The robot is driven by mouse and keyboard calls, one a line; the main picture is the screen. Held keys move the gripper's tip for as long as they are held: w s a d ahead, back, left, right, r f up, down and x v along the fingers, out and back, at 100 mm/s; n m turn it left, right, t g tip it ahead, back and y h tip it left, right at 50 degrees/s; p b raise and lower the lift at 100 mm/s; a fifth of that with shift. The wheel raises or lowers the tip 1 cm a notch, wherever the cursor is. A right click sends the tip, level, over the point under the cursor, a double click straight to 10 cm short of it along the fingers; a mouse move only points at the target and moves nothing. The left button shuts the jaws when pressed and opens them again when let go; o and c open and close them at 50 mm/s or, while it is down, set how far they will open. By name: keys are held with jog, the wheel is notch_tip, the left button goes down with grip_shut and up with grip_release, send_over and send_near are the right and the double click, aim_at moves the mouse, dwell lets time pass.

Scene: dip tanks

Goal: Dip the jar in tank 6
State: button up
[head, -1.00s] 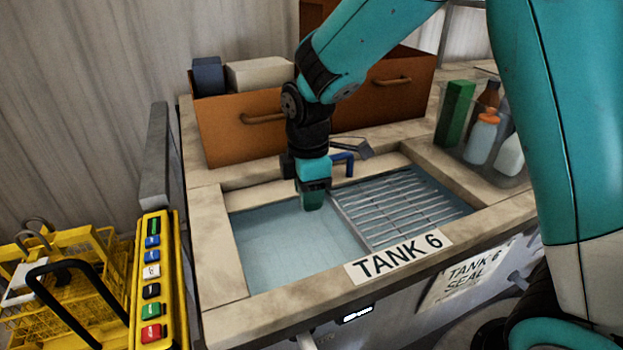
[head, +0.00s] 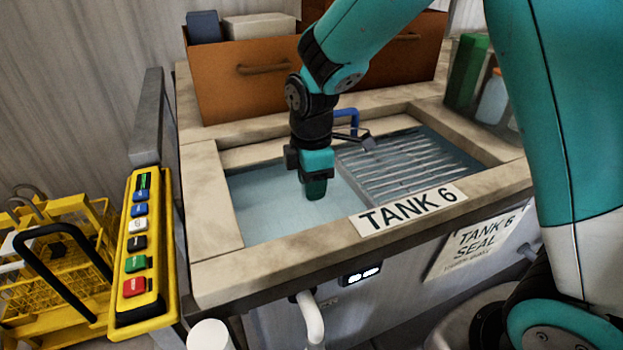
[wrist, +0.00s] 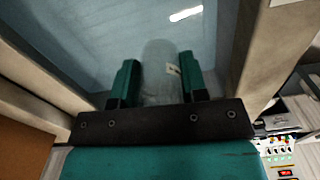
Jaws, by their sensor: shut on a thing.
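My gripper (head: 315,190) points down over the open water of tank 6 (head: 275,205), left of the slatted rack. In the wrist view my gripper (wrist: 155,85) has its two green fingers on either side of a pale, clear jar (wrist: 158,68) with a small light label, and it is shut on it. Bluish liquid shows beyond the jar. In the head view the jar is hidden behind the fingers, so I cannot tell how deep it sits. The TANK 6 sign (head: 408,209) is on the front rim.
A slatted metal rack (head: 405,165) fills the tank's right side. A blue pipe (head: 347,117) rises at the back rim. Orange drawers (head: 240,85) stand behind. Bottles (head: 492,97) stand at back right. A yellow button panel (head: 140,245) and yellow baskets (head: 60,265) are at left.

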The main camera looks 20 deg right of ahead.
jog(key=shift+f+b, duration=5.65)
jog(key=shift+f, duration=3.55)
jog(key=shift+r, duration=0.1)
notch_tip(320, 180, up, 18)
jog(key=p, duration=1.6)
jog(key=shift+r, duration=0.15)
